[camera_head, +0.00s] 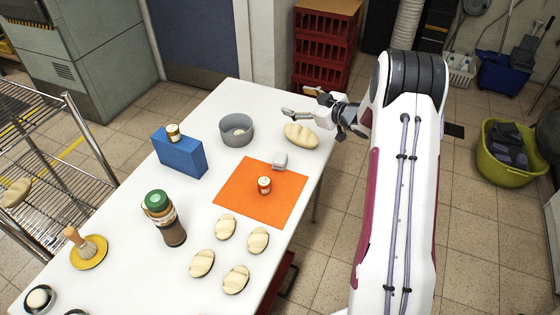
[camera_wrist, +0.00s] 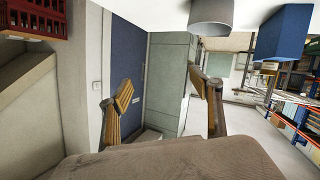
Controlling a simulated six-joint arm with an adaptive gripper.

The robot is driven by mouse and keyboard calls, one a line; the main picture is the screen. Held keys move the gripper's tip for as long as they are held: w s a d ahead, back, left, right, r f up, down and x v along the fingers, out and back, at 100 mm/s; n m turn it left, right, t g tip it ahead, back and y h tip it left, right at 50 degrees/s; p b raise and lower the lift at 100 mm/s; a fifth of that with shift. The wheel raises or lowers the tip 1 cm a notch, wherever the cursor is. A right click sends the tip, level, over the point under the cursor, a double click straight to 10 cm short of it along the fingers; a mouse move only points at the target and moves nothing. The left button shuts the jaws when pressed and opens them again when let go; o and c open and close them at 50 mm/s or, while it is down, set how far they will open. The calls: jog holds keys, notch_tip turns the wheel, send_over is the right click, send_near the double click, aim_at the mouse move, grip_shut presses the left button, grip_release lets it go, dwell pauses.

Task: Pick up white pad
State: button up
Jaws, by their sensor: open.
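No thing is plainly a white pad. A small pale grey block (camera_head: 280,161) lies on the orange mat (camera_head: 240,205). A small whitish thing (camera_head: 238,132) lies inside the grey bowl (camera_head: 236,140), and a round white thing (camera_head: 38,298) sits in a dark dish at the near left. I cannot tell which is the pad. My gripper (camera_head: 298,101) is open and empty near the table's far right edge, beyond the large pale loaf (camera_head: 300,135) and right of the bowl. The wrist view shows its two fingers (camera_wrist: 162,82) apart, with the grey bowl (camera_wrist: 217,14) beyond them.
A small jar (camera_head: 264,186) stands on the mat. A blue box (camera_head: 180,155) with a jar on top, a green-lidded bottle (camera_head: 165,218) and a brush on a yellow dish (camera_head: 88,252) stand left. Several small loaves (camera_head: 226,227) lie in front. Red crates (camera_head: 325,45) stand behind the table.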

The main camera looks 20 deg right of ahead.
jog(key=s+a+f+n+y, duration=0.1)
jog(key=s+f+y, duration=0.3)
jog(key=f, duration=0.6)
jog(key=g+y, duration=0.1)
jog(key=y, duration=0.3)
send_near(286, 159)
jog(key=shift+n, duration=0.3)
jog(key=x, duration=0.4)
jog(key=shift+w+a+r, duration=0.1)
jog(key=shift+a+r, duration=0.05)
jog(key=shift+r, duration=0.1)
jog(key=shift+x, duration=1.35)
jog(key=shift+f, duration=0.1)
jog(key=shift+f+x, duration=0.15)
jog(key=shift+x, duration=1.15)
jog(key=shift+f+x, duration=0.15)
jog(key=shift+x, duration=1.1)
jog(key=shift+c, duration=0.4)
jog(key=c, duration=1.2)
